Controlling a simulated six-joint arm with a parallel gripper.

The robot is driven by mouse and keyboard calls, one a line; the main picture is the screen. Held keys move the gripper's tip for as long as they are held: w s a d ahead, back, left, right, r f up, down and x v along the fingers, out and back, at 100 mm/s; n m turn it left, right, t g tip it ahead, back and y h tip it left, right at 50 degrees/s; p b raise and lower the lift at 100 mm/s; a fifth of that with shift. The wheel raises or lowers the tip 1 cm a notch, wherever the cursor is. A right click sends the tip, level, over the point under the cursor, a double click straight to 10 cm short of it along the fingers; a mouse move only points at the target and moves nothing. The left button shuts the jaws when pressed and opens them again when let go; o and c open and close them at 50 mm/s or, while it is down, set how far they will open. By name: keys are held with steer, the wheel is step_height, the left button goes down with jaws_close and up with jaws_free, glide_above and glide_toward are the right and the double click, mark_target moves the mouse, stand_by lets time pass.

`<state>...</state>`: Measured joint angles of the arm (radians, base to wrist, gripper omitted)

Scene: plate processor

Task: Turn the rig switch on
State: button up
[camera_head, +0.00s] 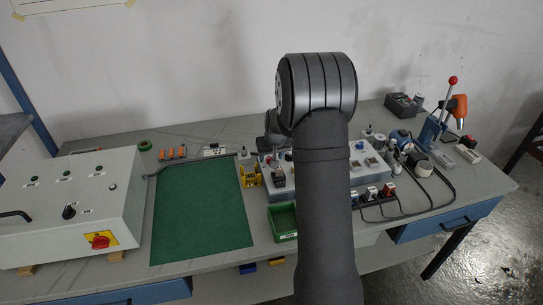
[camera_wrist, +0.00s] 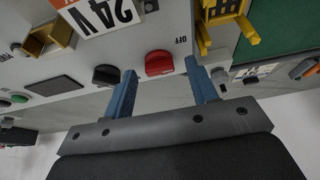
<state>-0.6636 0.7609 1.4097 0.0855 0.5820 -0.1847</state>
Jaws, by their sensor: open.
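In the wrist view, a red switch (camera_wrist: 159,64) sits on a light grey panel (camera_wrist: 75,62), with the word OFF printed upside down beside it. I take this to be the rig switch. My gripper (camera_wrist: 163,84) is open, its two blue fingers apart on either side of the red switch in the picture. Nothing is between the fingertips that I can see gripped, and contact with the switch cannot be told.
A black knob (camera_wrist: 106,75) is close to the left finger. A 24V label (camera_wrist: 105,14) and yellow holders (camera_wrist: 226,12) are nearby. In the head view, a green mat (camera_head: 200,215), a green tray (camera_head: 283,222) and a white control cabinet (camera_head: 70,205) stand left of my arm.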

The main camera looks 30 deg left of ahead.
steer(key=c, duration=1)
steer(key=shift+m, duration=0.3)
steer(key=m, duration=0.1)
steer(key=m+h, duration=0.1)
steer(key=m, duration=0.1)
steer(key=shift+s+a+m+t, duration=0.1)
steer(key=shift+a+m+t, duration=0.05)
steer(key=shift+m+t, duration=0.2)
steer(key=m, duration=0.1)
steer(key=m+h, duration=0.1)
steer(key=m, duration=0.1)
steer(key=m+h, duration=0.1)
steer(key=shift+a+m+t, duration=0.25)
steer(key=shift+t, duration=0.1)
steer(key=m+h, duration=0.1)
steer(key=m, duration=0.3)
steer(key=shift+a+h, duration=0.2)
steer(key=shift+h, duration=0.2)
steer(key=m+g+h, duration=0.1)
steer(key=m, duration=0.4)
steer(key=shift+a, duration=0.15)
steer(key=shift+g+h, duration=0.3)
